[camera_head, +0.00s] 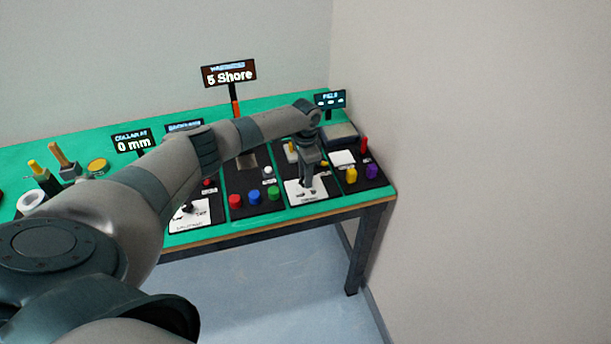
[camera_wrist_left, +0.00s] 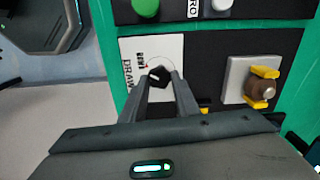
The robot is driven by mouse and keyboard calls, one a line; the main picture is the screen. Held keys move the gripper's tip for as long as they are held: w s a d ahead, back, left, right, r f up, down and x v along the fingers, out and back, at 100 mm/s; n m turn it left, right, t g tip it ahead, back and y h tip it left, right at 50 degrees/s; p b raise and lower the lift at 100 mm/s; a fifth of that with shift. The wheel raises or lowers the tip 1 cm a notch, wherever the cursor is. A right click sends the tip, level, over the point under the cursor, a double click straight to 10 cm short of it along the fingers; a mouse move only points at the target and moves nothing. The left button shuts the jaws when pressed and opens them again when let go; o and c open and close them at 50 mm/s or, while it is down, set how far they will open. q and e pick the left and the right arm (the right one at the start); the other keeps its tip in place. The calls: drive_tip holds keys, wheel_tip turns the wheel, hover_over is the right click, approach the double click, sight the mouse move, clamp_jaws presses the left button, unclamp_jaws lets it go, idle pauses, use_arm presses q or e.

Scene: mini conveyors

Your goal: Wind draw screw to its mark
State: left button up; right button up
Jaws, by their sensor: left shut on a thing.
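The draw screw is a small dark knob (camera_wrist_left: 158,75) on a white plate (camera_wrist_left: 128,58) printed with "DRAW" and a dial ring, in the left wrist view. My left gripper (camera_wrist_left: 160,82) is shut on the knob, one finger on each side. A light mark shows on the knob, but the dial's own marks are too small to read. In the head view my left gripper (camera_head: 307,183) points down onto the white plate (camera_head: 318,193) near the bench's right front. The fingers hide the knob there. My right gripper is not in view.
A brown knob with yellow jaws (camera_wrist_left: 262,88) stands beside the plate. Red (camera_head: 236,201), blue (camera_head: 254,197) and green (camera_head: 273,193) buttons lie to the left. A sign (camera_head: 229,74) reads "5 Shore"; another (camera_head: 133,142) reads "0 mm". A wall stands close on the right.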

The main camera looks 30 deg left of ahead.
use_arm(q)
drive_tip(key=shift+m, duration=0.3)
drive_tip(key=m+b, duration=0.1)
drive_tip(key=m, duration=0.2)
drive_tip(key=shift+m+b, duration=0.3)
drive_tip(key=shift+r+m+b, duration=0.1)
drive_tip(key=shift+m+b, duration=0.35)
drive_tip(key=shift+m, duration=1.35)
drive_tip(key=o, duration=1)
drive_tip(key=shift+o, duration=0.2)
